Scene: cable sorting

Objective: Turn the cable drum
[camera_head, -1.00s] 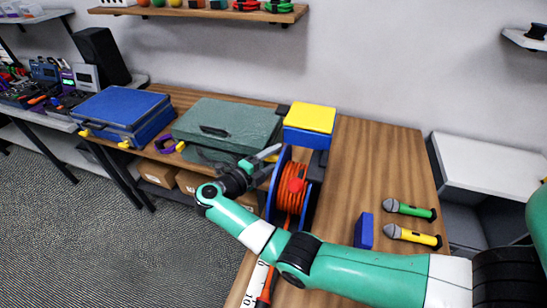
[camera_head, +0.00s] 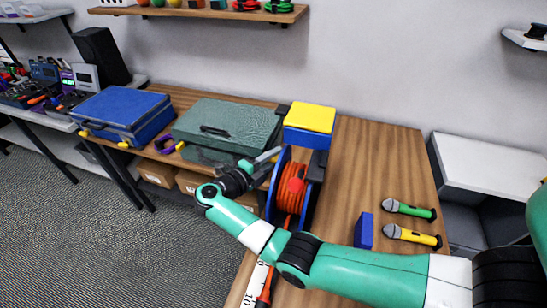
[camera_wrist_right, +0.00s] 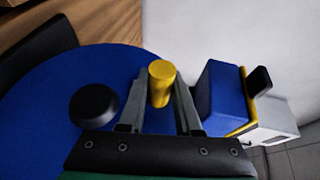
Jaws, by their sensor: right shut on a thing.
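The cable drum stands upright on the wooden bench, with blue flanges and orange cable (camera_head: 291,185) wound between them. My right gripper (camera_head: 272,164) is at the left face of the drum, with its fingers pointing at the flange. In the right wrist view a yellow handle (camera_wrist_right: 161,84) stands out from the blue flange (camera_wrist_right: 45,120). The two fingers are shut on this handle, one on each side. A black hub knob (camera_wrist_right: 93,106) sits left of the fingers on the same flange. In the head view the gripper hides the handle. My left gripper is not in view.
A blue box with a yellow top (camera_head: 308,119) stands behind the drum. A green case (camera_head: 228,127) and a blue case (camera_head: 123,112) lie to the left. A blue block (camera_head: 364,231), a green microphone (camera_head: 409,209) and a yellow microphone (camera_head: 412,237) lie to the right.

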